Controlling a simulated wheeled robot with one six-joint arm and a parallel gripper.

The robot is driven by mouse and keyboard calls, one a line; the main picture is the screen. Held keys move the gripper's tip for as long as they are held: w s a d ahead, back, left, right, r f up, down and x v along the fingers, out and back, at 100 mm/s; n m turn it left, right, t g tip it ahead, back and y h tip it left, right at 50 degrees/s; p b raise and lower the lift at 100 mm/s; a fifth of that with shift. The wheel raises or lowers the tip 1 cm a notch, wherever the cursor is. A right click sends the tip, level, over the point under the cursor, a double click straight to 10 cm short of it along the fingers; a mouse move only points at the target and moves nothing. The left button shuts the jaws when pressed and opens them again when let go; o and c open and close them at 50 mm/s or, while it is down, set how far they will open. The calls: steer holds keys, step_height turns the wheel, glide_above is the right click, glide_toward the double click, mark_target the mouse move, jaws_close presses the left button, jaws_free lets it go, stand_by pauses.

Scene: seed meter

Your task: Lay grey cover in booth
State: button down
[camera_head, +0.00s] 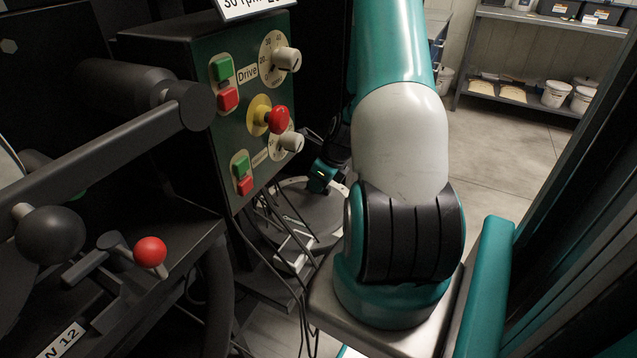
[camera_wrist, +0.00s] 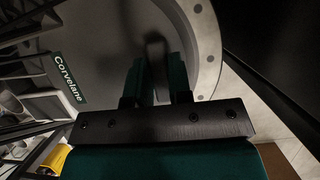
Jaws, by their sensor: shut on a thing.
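The grey cover (camera_head: 322,225) is a broad round disc low behind the control box, partly hidden by my arm. It also shows large in the wrist view (camera_wrist: 108,48), with a paler rim carrying dark round spots at the right. My gripper (camera_wrist: 155,75) is over the disc, its two dark green fingers on either side of a narrow dark upright piece that looks like the cover's handle. The gripper is shut on it. In the head view my gripper (camera_head: 324,176) is small and partly hidden. I cannot tell whether the cover rests on something. I cannot make out the booth.
A green control box (camera_head: 245,110) with buttons and knobs stands close left of my arm. Black cables (camera_head: 285,245) hang below it. A lever with a red ball (camera_head: 150,251) juts out at lower left. A shelf (camera_head: 520,95) stands at the back right, with open floor (camera_head: 500,150) before it.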

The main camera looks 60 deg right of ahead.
steer(key=shift+f, duration=0.1)
steer(key=c, duration=1)
jaws_free()
steer(key=shift+c, duration=0.2)
